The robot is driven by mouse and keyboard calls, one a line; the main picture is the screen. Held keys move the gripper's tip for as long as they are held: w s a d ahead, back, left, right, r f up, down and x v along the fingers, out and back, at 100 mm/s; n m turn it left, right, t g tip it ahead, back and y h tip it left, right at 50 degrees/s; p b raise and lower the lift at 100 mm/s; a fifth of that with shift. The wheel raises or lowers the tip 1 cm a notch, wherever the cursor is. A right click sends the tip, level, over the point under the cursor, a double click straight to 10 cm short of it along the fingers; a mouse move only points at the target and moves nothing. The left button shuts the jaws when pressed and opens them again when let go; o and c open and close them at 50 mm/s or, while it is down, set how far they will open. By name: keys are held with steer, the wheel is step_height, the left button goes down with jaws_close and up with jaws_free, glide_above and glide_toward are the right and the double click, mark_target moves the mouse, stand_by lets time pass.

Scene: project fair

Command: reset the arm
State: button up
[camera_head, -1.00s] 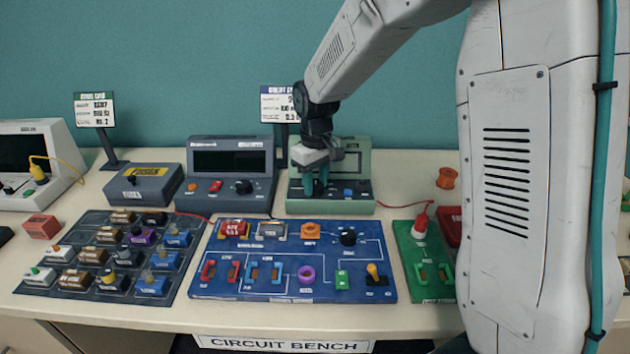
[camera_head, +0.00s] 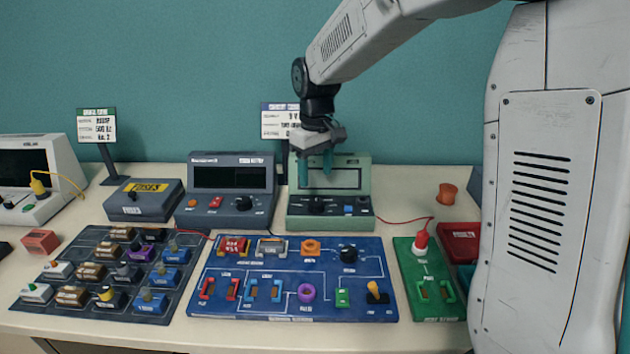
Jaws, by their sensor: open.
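My gripper (camera_head: 315,165) hangs with its teal fingers pointing down in front of the green meter box (camera_head: 300,222). The two fingers are apart with nothing between them. They hang in front of the box's screen, above its knob and buttons. I cannot tell how far the fingertips are from the box. My arm reaches in from the upper right, bent down at the wrist.
A blue circuit board (camera_head: 215,309), a dark tray of component blocks (camera_head: 40,297) and a green board (camera_head: 405,262) lie on the table in front. A grey meter (camera_head: 215,208) and a fuses box (camera_head: 155,209) stand left. A sign (camera_head: 272,123) stands behind my gripper.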

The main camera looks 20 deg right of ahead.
stand_by(0.5)
steer(key=s+d+r+m, duration=0.1)
steer(key=s+r+m, duration=0.1)
steer(key=s, duration=1.4)
steer(key=s+d+r+m+t, duration=0.1)
steer(key=s+r+m, duration=0.1)
steer(key=s, duration=1.4)
steer(key=shift+d+r+m, duration=0.3)
steer(key=shift+r, duration=0.5)
